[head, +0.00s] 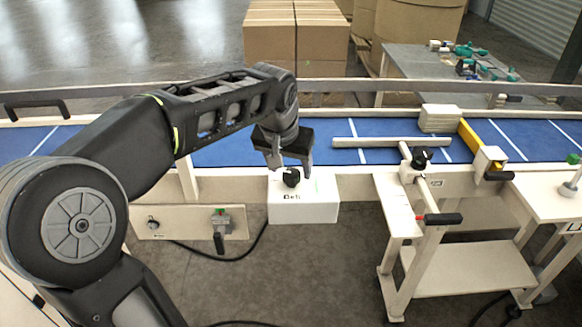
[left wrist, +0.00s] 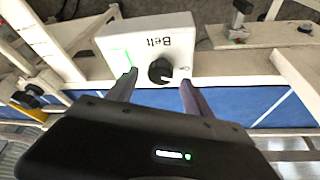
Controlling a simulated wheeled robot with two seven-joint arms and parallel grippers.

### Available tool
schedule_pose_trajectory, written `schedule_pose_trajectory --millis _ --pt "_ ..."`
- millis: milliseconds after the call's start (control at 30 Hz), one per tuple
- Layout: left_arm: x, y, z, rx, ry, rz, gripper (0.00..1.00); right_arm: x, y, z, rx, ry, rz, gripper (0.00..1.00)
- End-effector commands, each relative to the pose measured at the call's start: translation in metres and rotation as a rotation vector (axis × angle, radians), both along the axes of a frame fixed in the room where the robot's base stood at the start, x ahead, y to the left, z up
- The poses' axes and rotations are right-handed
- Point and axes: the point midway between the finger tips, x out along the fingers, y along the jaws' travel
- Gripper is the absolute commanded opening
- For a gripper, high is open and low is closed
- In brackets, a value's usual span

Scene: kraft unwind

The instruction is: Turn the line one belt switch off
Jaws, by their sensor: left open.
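The belt switch is a white box (head: 318,205) on the near side of the conveyor, with a black rotary knob (head: 291,177) on its top face. In the left wrist view the box (left wrist: 178,32) carries the word "Belt", the black knob (left wrist: 161,71) and a lit green patch (left wrist: 121,62). The knob has a light pointer mark. My left gripper (head: 289,163) is open just above the knob, pointing down. In the left wrist view its fingers (left wrist: 158,90) stand on either side of the knob, apart from it. My right gripper is not in view.
The blue conveyor belt (head: 240,150) runs behind the box. Cardboard boxes (head: 297,50) are behind the belt.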

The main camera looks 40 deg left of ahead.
Motion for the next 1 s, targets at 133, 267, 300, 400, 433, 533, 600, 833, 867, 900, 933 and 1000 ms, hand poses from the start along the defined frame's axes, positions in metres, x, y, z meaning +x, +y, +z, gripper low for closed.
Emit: schedule_pose_trajectory --millis 133,267,300,400,433,533,600,833,867,900,933,1000 --pt "0.005 0.001 -0.013 0.0 0.001 -0.001 0.6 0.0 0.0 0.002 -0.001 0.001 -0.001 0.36" --pt "0.006 0.002 -0.016 0.0 -0.001 0.0 0.6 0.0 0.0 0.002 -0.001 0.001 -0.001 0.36" --pt "0.006 0.002 -0.016 0.0 -0.001 0.0 0.6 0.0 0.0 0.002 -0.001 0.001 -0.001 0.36" --pt "0.006 0.002 -0.016 0.0 -0.001 0.0 0.6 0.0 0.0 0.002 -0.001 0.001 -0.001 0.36" --pt "0.006 0.002 -0.016 0.0 -0.001 0.0 0.6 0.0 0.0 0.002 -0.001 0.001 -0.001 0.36" --pt "0.006 0.002 -0.016 0.0 -0.001 0.0 0.52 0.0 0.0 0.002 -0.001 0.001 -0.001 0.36" --pt "0.006 0.002 -0.015 0.0 -0.001 0.0 0.47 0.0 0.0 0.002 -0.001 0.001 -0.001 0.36" --pt "0.006 0.002 -0.015 0.0 -0.001 0.0 0.28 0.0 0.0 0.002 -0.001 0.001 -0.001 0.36" --pt "0.006 0.002 -0.015 0.0 -0.001 0.0 0.25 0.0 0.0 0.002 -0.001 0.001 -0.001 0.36" --pt "0.006 0.002 -0.015 0.0 -0.001 0.0 0.22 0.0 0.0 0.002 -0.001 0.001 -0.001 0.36" --pt "0.006 0.002 -0.015 0.0 -0.001 0.0 0.2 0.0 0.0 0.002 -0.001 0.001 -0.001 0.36" --pt "0.006 0.002 -0.015 0.0 -0.001 0.0 0.14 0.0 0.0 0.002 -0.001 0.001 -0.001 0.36"
